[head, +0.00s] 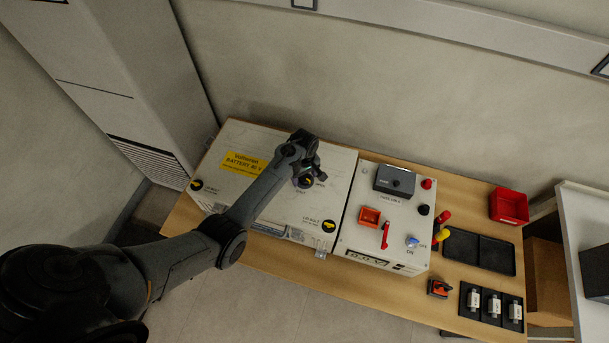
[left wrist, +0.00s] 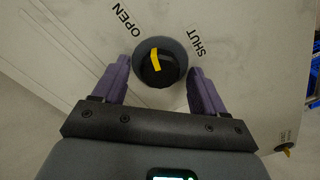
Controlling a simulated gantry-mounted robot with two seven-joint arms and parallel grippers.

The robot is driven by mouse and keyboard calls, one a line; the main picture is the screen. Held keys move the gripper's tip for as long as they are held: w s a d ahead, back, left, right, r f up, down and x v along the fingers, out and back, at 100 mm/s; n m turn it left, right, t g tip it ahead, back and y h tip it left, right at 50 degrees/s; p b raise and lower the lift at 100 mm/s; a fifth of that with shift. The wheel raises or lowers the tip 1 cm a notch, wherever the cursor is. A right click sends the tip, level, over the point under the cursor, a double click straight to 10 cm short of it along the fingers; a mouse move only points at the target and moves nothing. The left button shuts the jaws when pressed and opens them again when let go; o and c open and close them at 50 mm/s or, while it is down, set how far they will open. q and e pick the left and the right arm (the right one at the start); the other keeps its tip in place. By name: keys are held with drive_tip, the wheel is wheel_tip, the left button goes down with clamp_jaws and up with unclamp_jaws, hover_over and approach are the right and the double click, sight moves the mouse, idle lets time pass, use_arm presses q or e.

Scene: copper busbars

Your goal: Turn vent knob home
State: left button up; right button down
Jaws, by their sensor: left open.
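The vent knob (left wrist: 150,76) is black with a yellow pointer mark and sits in a dark round collar on the pale box lid. Its mark points roughly up in the left wrist view, between the printed words OPEN and SHUT. My left gripper (left wrist: 160,67) is open, with one purple finger on each side of the knob. I cannot tell whether the fingers touch it. In the head view my left gripper (head: 312,172) is over the right part of the white battery box (head: 262,195), and the knob (head: 305,183) is partly hidden there. My right gripper is not in view.
Two lid bolts (head: 329,226) (head: 196,185) with yellow marks are on the box. Right of it is a control panel (head: 350,235) with a red lever (head: 385,235). A red bin (head: 509,206) and black trays (head: 478,249) are on the wooden table (head: 290,262).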

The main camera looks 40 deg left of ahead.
use_arm(q)
drive_tip(key=c, duration=1.1)
drive_tip(key=shift+o, duration=0.2)
drive_tip(key=shift+r+m+p, duration=0.2)
drive_tip(key=shift+m+p, duration=1.05)
drive_tip(key=shift+m, duration=0.15)
drive_tip(key=m+p, duration=0.2)
drive_tip(key=m, duration=0.1)
drive_tip(key=m+p, duration=0.1)
drive_tip(key=m, duration=0.4)
drive_tip(key=shift+w+f, duration=0.1)
drive_tip(key=m+p, duration=0.1)
drive_tip(key=m, duration=0.2)
drive_tip(key=shift+d+m, duration=0.1)
drive_tip(key=shift+m, duration=0.3)
drive_tip(key=o, duration=1.1)
drive_tip(key=shift+f, duration=0.1)
drive_tip(key=shift+c, duration=0.2)
